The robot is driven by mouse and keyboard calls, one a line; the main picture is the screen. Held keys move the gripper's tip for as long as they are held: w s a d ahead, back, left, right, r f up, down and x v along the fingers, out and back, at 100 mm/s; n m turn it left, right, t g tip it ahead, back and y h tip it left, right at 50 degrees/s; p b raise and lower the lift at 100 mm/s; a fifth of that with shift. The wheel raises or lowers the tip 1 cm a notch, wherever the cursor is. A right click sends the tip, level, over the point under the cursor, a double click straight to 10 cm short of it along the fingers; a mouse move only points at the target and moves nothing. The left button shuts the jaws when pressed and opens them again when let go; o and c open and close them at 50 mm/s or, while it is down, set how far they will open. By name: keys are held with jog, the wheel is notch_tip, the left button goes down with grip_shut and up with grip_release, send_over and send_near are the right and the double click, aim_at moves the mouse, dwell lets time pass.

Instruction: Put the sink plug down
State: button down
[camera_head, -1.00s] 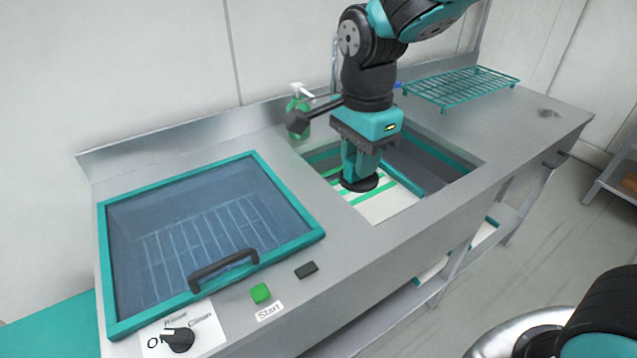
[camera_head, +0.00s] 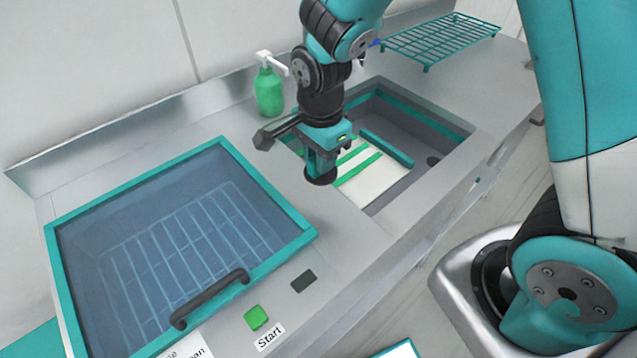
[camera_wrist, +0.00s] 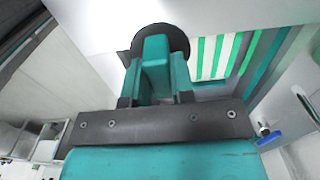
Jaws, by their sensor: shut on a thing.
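The sink plug (camera_head: 321,180) is a flat black disc under my gripper (camera_head: 320,167), which is shut on it. It hangs level beside the left edge of the sink (camera_head: 398,112), over the steel strip between the sink and the glass-lidded basin. I cannot tell whether it touches the counter. In the wrist view the plug (camera_wrist: 177,40) is a dark round shape behind the teal fingers of my gripper (camera_wrist: 154,50), with pale steel around it.
A white board with green stripes (camera_head: 368,184) lies in the sink. A green soap bottle (camera_head: 269,90) stands behind my gripper. The blue glass lid (camera_head: 180,240) is closed at the left. A teal wire rack (camera_head: 440,40) stands at the back right. The steel strip (camera_head: 330,225) in front is bare.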

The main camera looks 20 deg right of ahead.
notch_tip(320, 180, down, 9)
jog(key=shift+r+p, duration=0.15)
jog(key=shift+p, duration=0.25)
jog(key=c, duration=1)
grip_release()
notch_tip(320, 180, up, 12)
jog(key=shift+f+b, duration=0.1)
jog(key=shift+b, duration=0.9)
jog(key=s+a+r+n+y, duration=0.1)
jog(key=s+r+n, duration=0.3)
jog(key=n, duration=0.3)
jog(key=s+a+r+n+y, duration=0.1)
jog(key=s+r+n, duration=0.3)
jog(key=s+n, duration=0.3)
jog(key=s+a+r+n+y, duration=0.1)
jog(key=s+r+n+y, duration=0.1)
jog(key=s+r+n, duration=0.2)
jog(key=shift+s+r+n, duration=0.2)
jog(key=shift+s+n, duration=0.35)
jog(key=shift+n, duration=0.35)
jog(key=shift+s+r+n, duration=0.15)
jog(key=shift+s+n, duration=0.35)
jog(key=shift+n, duration=0.4)
